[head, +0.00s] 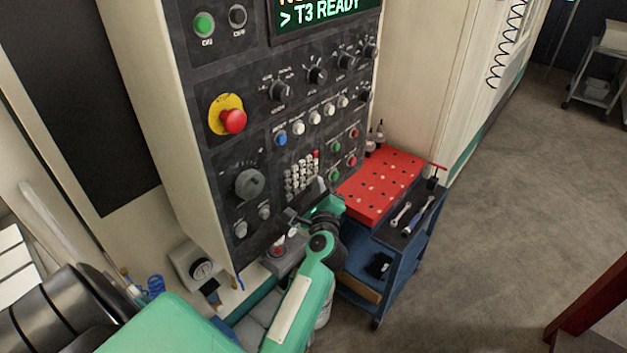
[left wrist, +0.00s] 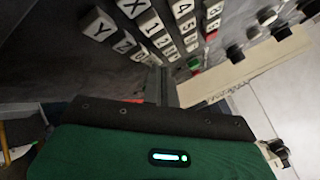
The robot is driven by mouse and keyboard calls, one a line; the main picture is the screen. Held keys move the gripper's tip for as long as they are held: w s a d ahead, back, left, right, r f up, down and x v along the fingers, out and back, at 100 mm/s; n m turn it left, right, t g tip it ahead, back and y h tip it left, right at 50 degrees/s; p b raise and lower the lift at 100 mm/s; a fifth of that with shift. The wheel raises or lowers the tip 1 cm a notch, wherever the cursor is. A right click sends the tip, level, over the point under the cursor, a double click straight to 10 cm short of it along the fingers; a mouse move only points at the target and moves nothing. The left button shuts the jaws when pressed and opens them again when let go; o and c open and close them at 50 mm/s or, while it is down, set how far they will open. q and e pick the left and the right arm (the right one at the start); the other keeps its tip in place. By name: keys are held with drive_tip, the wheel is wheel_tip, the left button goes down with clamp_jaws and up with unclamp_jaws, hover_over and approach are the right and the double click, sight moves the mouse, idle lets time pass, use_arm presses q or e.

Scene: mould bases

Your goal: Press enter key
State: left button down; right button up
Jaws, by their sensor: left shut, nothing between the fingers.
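The control panel's white keypad (head: 300,174) shows in the head view, its lower part close to my left gripper (head: 303,203). In the left wrist view the keys (left wrist: 147,25) carry letters and digits such as X, Y and Z. A green key (left wrist: 194,63) sits at the keypad's near edge, just right of my shut, empty left fingertips (left wrist: 160,72). No enter label can be read, so I cannot tell for sure which key it is. I cannot tell whether the fingertips touch the panel. My right gripper is out of view.
A red emergency stop (head: 234,121), a grey dial (head: 249,183) and several knobs and buttons surround the keypad. A blue tool cart (head: 357,257) with a red perforated top (head: 380,189) stands right of the panel.

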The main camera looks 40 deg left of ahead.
use_arm(q)
drive_tip(key=shift+d+b, duration=0.4)
drive_tip(key=shift+d, duration=0.4)
